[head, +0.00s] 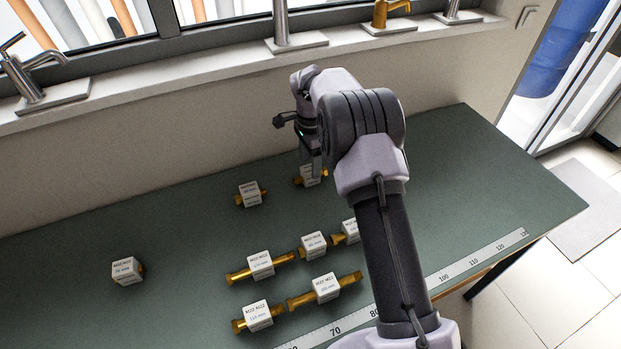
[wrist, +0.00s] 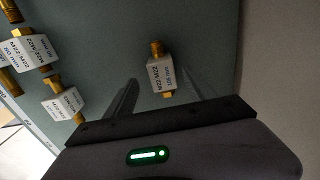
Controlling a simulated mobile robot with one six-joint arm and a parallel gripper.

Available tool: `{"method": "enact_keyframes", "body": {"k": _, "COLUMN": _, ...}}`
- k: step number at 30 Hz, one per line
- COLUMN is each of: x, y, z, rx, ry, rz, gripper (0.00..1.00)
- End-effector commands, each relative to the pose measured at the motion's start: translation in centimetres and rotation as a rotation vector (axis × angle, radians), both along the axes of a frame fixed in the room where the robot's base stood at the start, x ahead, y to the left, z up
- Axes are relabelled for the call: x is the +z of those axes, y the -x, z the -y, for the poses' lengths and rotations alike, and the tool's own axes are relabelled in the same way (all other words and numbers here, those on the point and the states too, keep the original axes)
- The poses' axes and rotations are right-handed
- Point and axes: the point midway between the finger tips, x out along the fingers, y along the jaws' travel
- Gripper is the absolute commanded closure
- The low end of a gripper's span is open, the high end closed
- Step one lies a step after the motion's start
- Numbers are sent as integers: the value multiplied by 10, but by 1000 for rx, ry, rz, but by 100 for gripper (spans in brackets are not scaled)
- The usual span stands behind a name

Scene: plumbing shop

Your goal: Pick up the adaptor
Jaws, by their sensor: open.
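Several brass adaptors with white printed label blocks lie on the green table; I cannot tell which one is meant. One adaptor (head: 310,177) lies below my gripper (head: 308,146) near the back, partly hidden by it. In the wrist view this adaptor (wrist: 161,75) appears between the two fingers of my open gripper (wrist: 157,80), with a brass end showing on each side of its label. No contact with the fingers is visible. Another adaptor (head: 249,194) lies to its left.
More adaptors lie in front, including a short one (head: 312,245), a long one (head: 260,265) and another long one (head: 327,287). One lies alone at left (head: 127,271). A ruler strip (head: 340,331) runs along the front edge. The wall and tap-lined sill (head: 230,48) stand behind.

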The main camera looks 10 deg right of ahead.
Motion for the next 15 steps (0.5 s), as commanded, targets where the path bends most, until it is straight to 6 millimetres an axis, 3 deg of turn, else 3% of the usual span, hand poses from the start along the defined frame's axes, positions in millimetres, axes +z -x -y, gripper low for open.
{"method": "enact_keyframes", "body": {"k": 8, "x": -49, "y": -4, "z": 3, "rx": 0, "ry": 0, "rz": -1, "gripper": 36}}
{"method": "enact_keyframes", "body": {"k": 14, "x": -49, "y": -4, "z": 3, "rx": 0, "ry": 0, "rz": 0, "gripper": 36}}
{"method": "enact_keyframes", "body": {"k": 15, "x": -49, "y": -4, "z": 3, "rx": 0, "ry": 0, "rz": 0, "gripper": 42}}
